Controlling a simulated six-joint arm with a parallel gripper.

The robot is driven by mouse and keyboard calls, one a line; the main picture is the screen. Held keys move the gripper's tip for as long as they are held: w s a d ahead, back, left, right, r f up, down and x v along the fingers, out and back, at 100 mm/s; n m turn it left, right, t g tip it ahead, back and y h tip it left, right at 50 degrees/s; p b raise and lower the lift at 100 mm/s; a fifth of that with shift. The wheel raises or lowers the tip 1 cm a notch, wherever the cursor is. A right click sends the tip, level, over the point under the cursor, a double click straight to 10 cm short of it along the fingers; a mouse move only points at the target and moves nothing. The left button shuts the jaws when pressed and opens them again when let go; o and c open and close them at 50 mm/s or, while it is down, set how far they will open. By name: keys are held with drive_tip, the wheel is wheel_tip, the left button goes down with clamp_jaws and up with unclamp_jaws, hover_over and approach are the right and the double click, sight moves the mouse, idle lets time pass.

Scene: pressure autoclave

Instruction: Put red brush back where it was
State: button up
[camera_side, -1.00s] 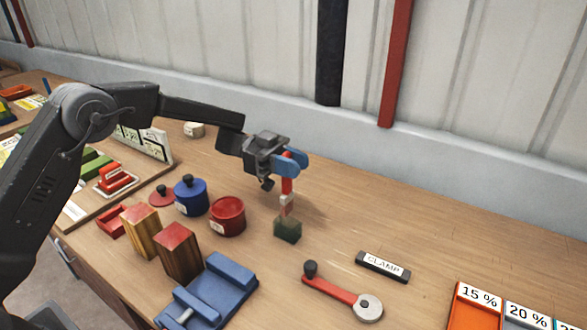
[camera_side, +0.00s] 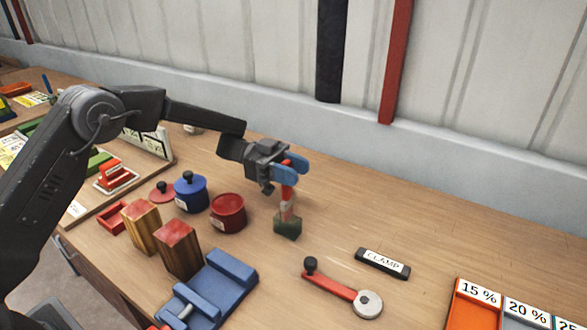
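The red brush (camera_side: 288,192) stands nearly upright below my gripper, with its red handle on top and a pale band under it. Its lower end meets a small dark green block-like piece (camera_side: 288,228) on the wooden table; I cannot tell whether this piece is the brush's head or a separate holder. My gripper (camera_side: 289,170), with blue fingers, is shut on the red handle, and a bit of red shows above the fingers. The fingers hide part of the handle.
A red pot (camera_side: 228,213) and a blue lidded pot (camera_side: 190,194) stand left of the brush. Two wooden blocks (camera_side: 178,250) and a blue vise (camera_side: 215,285) are nearer. A red crank (camera_side: 335,288) and the CLAMP label (camera_side: 382,263) lie to the right. Table behind the brush is clear.

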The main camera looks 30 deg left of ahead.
drive_tip(key=shift+o, duration=1.1)
drive_tip(key=shift+r, duration=0.15)
drive_tip(key=shift+r, duration=0.4)
drive_tip(key=a, duration=1.2)
drive_tip(key=shift+r, duration=0.15)
